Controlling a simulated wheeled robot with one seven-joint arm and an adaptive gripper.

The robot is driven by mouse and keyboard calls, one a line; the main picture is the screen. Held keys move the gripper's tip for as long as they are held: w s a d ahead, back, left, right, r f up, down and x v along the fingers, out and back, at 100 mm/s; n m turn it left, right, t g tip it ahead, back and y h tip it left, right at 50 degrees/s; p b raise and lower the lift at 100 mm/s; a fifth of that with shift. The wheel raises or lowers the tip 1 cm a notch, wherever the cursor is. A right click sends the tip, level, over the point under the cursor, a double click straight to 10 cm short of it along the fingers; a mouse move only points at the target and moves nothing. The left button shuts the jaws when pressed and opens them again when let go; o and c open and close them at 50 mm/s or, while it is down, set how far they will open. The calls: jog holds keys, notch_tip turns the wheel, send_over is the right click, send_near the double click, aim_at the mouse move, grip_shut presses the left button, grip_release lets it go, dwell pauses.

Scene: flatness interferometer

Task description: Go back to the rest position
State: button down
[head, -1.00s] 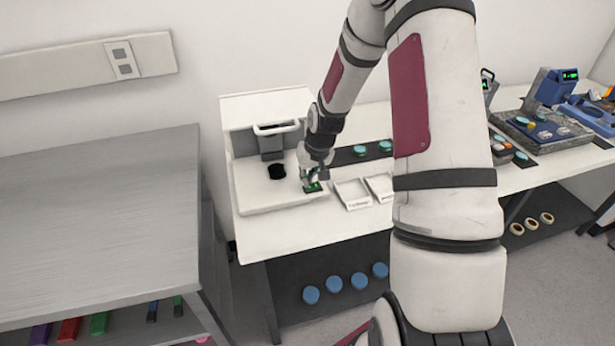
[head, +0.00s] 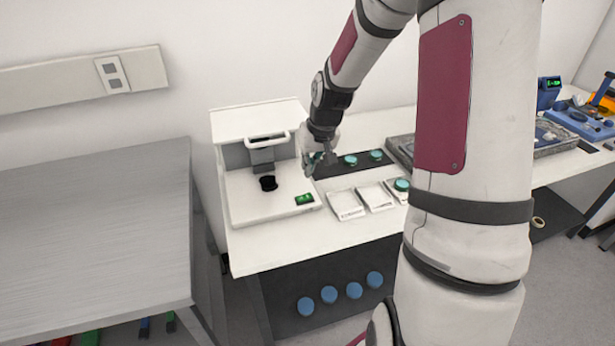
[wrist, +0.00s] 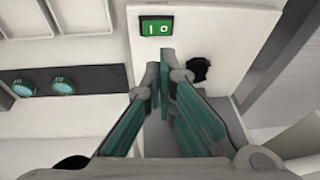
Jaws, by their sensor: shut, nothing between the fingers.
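My gripper (head: 308,172) is shut and empty. In the head view it hangs above the right part of the white interferometer (head: 240,207), to the right of its black round stage (head: 268,183). In the wrist view the fingertips (wrist: 165,58) meet just below the green switch (wrist: 157,28) in the picture, apart from it as far as I can tell. The green switch also shows uncovered in the head view (head: 304,199), at the front right corner of the instrument.
A dark strip with teal discs (head: 350,160) lies behind and right of my gripper. White trays (head: 346,205) stand in front of it; the right one holds a teal disc (head: 402,184). A metal table (head: 90,230) is on the left. Blue discs (head: 354,290) sit below the bench.

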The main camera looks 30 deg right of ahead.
jog(key=shift+s+r, duration=0.2)
jog(key=shift+r, duration=0.5)
jog(key=shift+a+r, duration=0.1)
jog(key=s+a+r+n+h, duration=0.1)
jog(key=s+a+r, duration=0.4)
jog(key=r, duration=0.2)
jog(key=s+a+r+n, duration=0.1)
jog(key=s+a+r, duration=0.35)
jog(key=r, duration=0.25)
jog(key=s+a+r+t, duration=0.1)
jog(key=s+a+r, duration=0.2)
jog(key=s, duration=0.4)
jog(key=s+a+r+n+t, duration=0.1)
jog(key=s+a+r, duration=0.2)
jog(key=s, duration=0.4)
jog(key=shift+s+a+y, duration=0.35)
jog(key=shift+a+y, duration=0.05)
jog(key=shift+a, duration=0.5)
jog(key=shift+r, duration=0.1)
